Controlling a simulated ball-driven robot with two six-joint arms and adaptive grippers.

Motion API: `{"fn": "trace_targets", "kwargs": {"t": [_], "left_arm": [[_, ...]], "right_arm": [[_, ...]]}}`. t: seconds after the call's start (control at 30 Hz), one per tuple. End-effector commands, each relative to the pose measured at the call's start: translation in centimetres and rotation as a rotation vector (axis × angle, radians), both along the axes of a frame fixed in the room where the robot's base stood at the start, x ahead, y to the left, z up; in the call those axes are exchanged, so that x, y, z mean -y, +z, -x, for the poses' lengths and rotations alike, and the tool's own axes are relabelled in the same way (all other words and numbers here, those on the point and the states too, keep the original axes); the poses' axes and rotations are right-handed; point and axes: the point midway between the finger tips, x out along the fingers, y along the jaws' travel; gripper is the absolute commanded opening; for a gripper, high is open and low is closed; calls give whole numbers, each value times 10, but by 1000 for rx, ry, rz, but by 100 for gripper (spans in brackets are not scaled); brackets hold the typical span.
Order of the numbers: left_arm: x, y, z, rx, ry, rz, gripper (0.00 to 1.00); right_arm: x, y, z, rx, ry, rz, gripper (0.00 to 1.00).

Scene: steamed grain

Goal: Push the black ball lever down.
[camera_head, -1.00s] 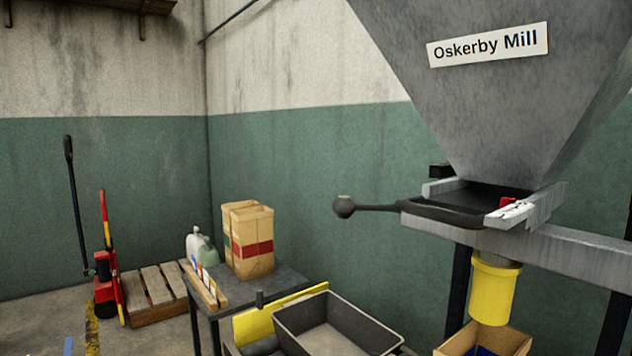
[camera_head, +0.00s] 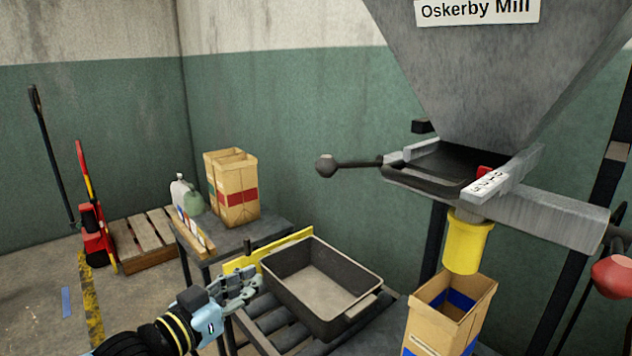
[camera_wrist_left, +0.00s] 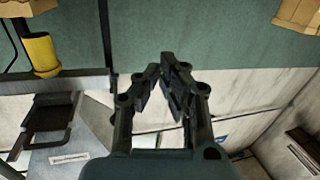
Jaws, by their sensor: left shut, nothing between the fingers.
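The black ball lever (camera_head: 326,166) sticks out level to the left from the dark gate frame under the grey mill hopper (camera_head: 490,75). My left gripper (camera_head: 245,283) is in the head view below and left of the ball, clear of it, near the dark bin. Its fingers also show in the left wrist view (camera_wrist_left: 169,68), shut and empty. That view appears upside down and shows the gate frame (camera_wrist_left: 43,118) at left; I cannot make out the ball there. My right gripper is not in view.
A dark bin (camera_head: 364,306) sits on rollers below the lever. A yellow spout (camera_head: 467,245) hangs over an open carton (camera_head: 430,318). Paper sacks (camera_head: 237,195) stand on a table behind. A red ball (camera_head: 613,277) is at far right. Space around the lever ball is free.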

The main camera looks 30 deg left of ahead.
Motion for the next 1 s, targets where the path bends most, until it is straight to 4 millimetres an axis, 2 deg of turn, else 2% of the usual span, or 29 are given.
{"fn": "trace_targets", "kwargs": {"t": [0.03,0.1,0.2,0.33,0.4,0.5,0.87,1.0], "left_arm": [[7,47,-5,77,-35,2,0],[18,101,-8,171,-83,10,0],[34,163,-5,277,-147,18,0],[49,217,2,360,-210,18,0],[54,232,5,384,-230,18,0],[58,242,8,400,-245,17,0],[59,242,7,402,-246,16,0],[63,245,-4,405,-247,17,0]], "right_arm": [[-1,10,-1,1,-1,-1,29],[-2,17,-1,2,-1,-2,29],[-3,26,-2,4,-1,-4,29],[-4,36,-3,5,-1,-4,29],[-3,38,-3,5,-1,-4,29],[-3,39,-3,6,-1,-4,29],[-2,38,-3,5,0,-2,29],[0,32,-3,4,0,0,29]]}}
